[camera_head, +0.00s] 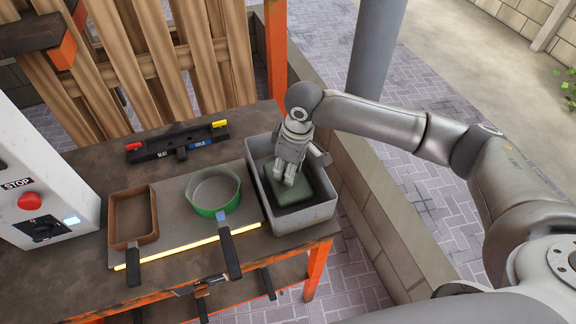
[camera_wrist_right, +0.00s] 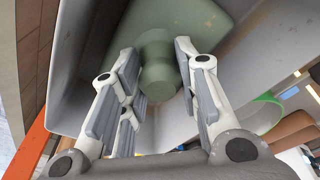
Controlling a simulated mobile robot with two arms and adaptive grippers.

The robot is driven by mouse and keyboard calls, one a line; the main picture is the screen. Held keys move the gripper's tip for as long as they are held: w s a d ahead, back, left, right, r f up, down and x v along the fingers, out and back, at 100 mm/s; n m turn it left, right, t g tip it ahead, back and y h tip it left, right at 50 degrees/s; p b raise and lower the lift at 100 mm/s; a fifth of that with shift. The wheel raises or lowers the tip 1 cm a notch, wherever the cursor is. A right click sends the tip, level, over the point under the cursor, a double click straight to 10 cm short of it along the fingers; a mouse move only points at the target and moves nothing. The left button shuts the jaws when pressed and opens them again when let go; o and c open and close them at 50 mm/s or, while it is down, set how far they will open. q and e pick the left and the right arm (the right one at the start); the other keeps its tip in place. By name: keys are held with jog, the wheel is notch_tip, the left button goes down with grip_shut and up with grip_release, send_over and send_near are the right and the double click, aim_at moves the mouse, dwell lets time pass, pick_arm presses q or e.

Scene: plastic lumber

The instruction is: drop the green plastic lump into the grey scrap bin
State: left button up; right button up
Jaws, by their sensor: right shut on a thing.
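The green plastic lump (camera_head: 299,194) is a dark green block inside the outline of the grey scrap bin (camera_head: 306,217) at the right end of the bench. My right gripper (camera_head: 285,180) reaches down over the bin and is shut on the lump. In the right wrist view the lump (camera_wrist_right: 185,18) has a round knob between my fingers (camera_wrist_right: 158,62), with the grey bin walls (camera_wrist_right: 78,60) around it. I cannot tell whether the lump touches the bin floor. My left gripper is in neither view.
A green-rimmed pan (camera_head: 215,188) and a brown rectangular pan (camera_head: 132,215) stand on a plate left of the bin. A black bar with red and yellow ends (camera_head: 177,144) lies behind. A white control box (camera_head: 38,180) stands at far left. A low wall borders the bench at right.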

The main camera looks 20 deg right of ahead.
jog(key=shift+f, duration=0.1)
jog(key=shift+f, duration=0.35)
jog(key=o, duration=1.1)
jog(key=shift+o, duration=0.2)
jog(key=shift+r, duration=0.25)
notch_tip(320, 180, up, 13)
jog(key=s+d+b, duration=0.1)
jog(key=shift+s+d+f, duration=0.15)
jog(key=shift+f, duration=0.05)
